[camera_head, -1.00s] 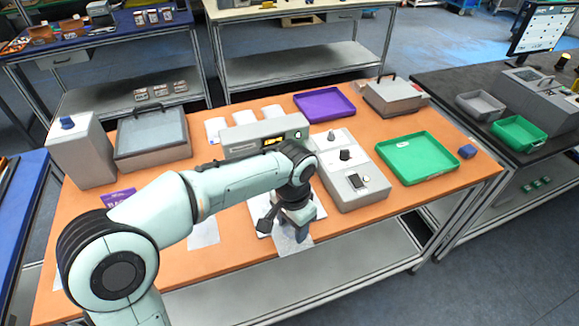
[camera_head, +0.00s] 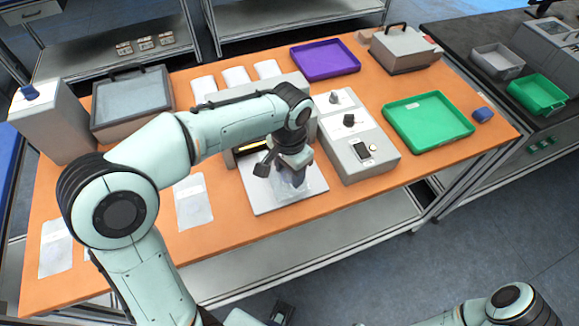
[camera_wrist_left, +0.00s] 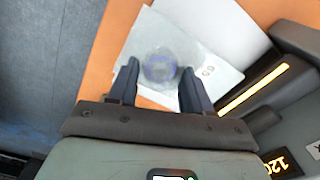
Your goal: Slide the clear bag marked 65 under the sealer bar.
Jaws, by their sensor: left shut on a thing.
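My left gripper (camera_head: 286,172) is shut on a clear bag (camera_head: 291,186) above the white plate (camera_head: 258,202) in front of the sealer. In the left wrist view the gripper's fingers (camera_wrist_left: 160,86) stand over the bag (camera_wrist_left: 150,45). A round bluish thing shows inside the bag, and a turned two-digit mark beside it is hard to read. The grey sealer (camera_head: 236,96) is partly hidden behind my left arm. Its glowing slot (camera_wrist_left: 255,88) lies to the right of the fingers in the wrist view. A dark tip at the bottom may be my right gripper (camera_head: 283,312); its jaws are unclear.
A grey box with a knob and small screen (camera_head: 360,150) stands close right of the plate. A green tray (camera_head: 428,122) and a purple tray (camera_head: 325,61) lie beyond.

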